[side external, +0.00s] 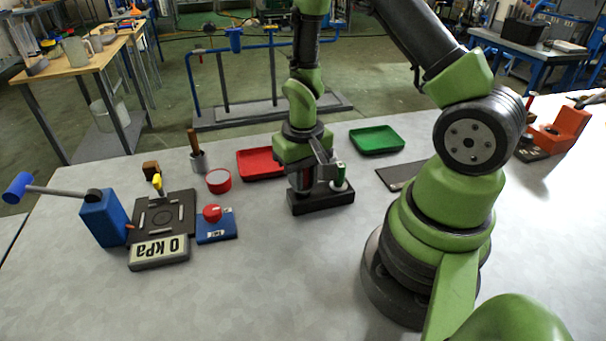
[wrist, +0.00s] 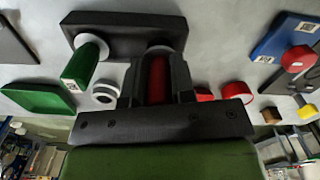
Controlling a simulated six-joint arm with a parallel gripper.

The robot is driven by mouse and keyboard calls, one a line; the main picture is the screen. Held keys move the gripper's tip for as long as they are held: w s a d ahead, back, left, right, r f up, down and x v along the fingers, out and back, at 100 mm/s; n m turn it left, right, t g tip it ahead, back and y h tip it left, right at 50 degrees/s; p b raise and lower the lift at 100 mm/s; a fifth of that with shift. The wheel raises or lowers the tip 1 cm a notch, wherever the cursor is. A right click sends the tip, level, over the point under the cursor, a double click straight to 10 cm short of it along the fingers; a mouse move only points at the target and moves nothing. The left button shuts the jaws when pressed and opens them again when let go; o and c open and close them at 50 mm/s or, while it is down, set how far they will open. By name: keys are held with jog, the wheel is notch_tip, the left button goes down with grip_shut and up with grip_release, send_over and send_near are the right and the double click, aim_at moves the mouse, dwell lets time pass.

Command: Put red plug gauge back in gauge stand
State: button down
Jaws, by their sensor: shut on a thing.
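The gauge stand (side external: 325,199) is a black block on the table, below my gripper; it also shows at the top of the wrist view (wrist: 120,24). My gripper (wrist: 156,84) is shut on the red plug gauge (wrist: 158,72), whose red handle shows between the fingers. In the side view my gripper (side external: 308,178) points down over the left part of the stand and hides most of the red gauge. The gauge's pale collar is at the stand, but whether it is fully seated I cannot tell. A green plug gauge (side external: 340,172) stands upright in the stand's right part, beside my gripper.
A red tray (side external: 260,164) and a green tray (side external: 377,139) lie behind the stand. A red round dish (side external: 219,181), a blue block with a red knob (side external: 216,228) and a 0 kPa display (side external: 160,252) are to the left. The table front is clear.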

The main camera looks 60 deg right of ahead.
jog(key=shift+f, duration=0.9)
dwell(0.9)
dwell(0.4)
jog(key=shift+c, duration=1.6)
grip_release()
jog(key=shift+r, duration=3.55)
